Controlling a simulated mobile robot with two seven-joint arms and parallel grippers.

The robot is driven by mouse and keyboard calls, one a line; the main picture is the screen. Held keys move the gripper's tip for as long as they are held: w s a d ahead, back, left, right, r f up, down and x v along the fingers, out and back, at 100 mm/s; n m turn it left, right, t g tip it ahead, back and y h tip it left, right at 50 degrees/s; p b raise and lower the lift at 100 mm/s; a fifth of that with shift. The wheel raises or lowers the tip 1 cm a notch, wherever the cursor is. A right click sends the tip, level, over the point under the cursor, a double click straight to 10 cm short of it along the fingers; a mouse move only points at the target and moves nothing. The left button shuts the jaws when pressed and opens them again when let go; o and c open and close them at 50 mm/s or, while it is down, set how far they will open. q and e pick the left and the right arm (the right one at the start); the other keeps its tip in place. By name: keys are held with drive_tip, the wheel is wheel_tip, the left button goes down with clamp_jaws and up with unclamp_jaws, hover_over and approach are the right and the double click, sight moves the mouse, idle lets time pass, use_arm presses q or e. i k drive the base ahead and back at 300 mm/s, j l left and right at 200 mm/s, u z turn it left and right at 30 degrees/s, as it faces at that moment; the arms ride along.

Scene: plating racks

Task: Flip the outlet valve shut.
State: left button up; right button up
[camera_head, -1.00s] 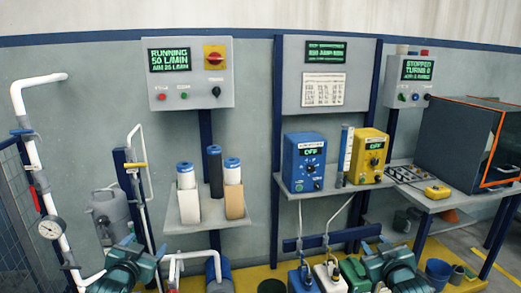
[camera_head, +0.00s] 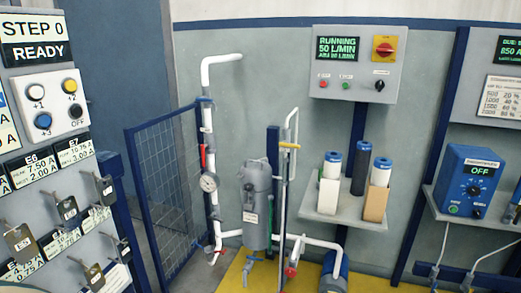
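A grey filter housing (camera_head: 257,205) stands among white pipes at the middle of the view. A red lever (camera_head: 203,156) lies along the left upright pipe (camera_head: 207,120), above a round gauge (camera_head: 208,182). A yellow lever (camera_head: 289,145) sits crosswise on the pipe to the right of the housing. Small red parts show low on the pipes, one at the left (camera_head: 217,251) and one at the right (camera_head: 290,272). A blue part (camera_head: 252,260) is under the housing. I cannot read which valve is the outlet. Neither gripper shows.
The pump panel (camera_head: 355,70) reads RUNNING 50 L/MIN. A shelf (camera_head: 340,218) holds filter cartridges. A blue mesh fence (camera_head: 163,185) stands left of the pipes. A rack board (camera_head: 60,170) with hanging tags fills the left. Yellow floor (camera_head: 238,275) shows below the housing.

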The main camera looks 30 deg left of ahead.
sight(203, 145)
drive_tip(key=i+j+u, duration=0.1)
drive_tip(key=u, duration=0.35)
drive_tip(key=i+j+u, duration=0.1)
drive_tip(key=u, duration=0.35)
drive_tip(key=i+j+u, duration=0.1)
drive_tip(key=u, duration=0.35)
drive_tip(key=i+l+u, duration=0.2)
drive_tip(key=l, duration=0.15)
